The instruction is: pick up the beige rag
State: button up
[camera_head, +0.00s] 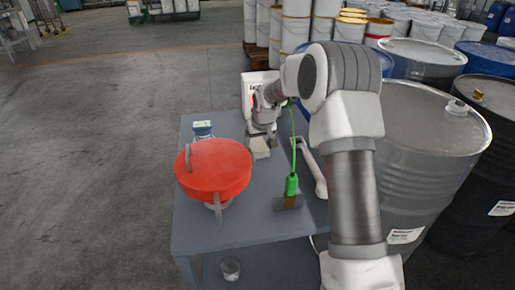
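A small beige rag (260,148) lies on the grey table (190,236), near the middle of its far half. My gripper (262,136) points down right at the rag, at its far side. The gripper and wrist cover part of the rag. The fingertips are too small and hidden to show whether they are open or shut, or whether they touch the rag.
A large red round object (215,168) stands on the table's left, with a small blue-and-white item (203,129) behind it. A green corded tool (291,186) and a white curved piece (312,166) lie on the right. Large drums (425,140) stand close on the right.

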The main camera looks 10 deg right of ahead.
aim_at(260, 145)
jog(key=c, duration=0.7)
jog(key=shift+r+p, duration=0.3)
jog(key=shift+r, duration=0.25)
jog(key=r, duration=0.3)
jog(key=r+p, duration=0.1)
jog(key=shift+d+r, duration=0.15)
jog(key=shift+d, duration=0.25)
jog(key=d+r, duration=0.2)
jog(key=d, duration=0.1)
jog(key=w+d+r+p, duration=0.1)
jog(key=d+r, duration=0.1)
jog(key=d, duration=0.2)
jog(key=d+r+p, duration=0.1)
jog(key=d+r, duration=0.1)
jog(key=d, duration=0.1)
jog(key=shift+w+d, duration=0.35)
jog(key=shift+d, duration=0.05)
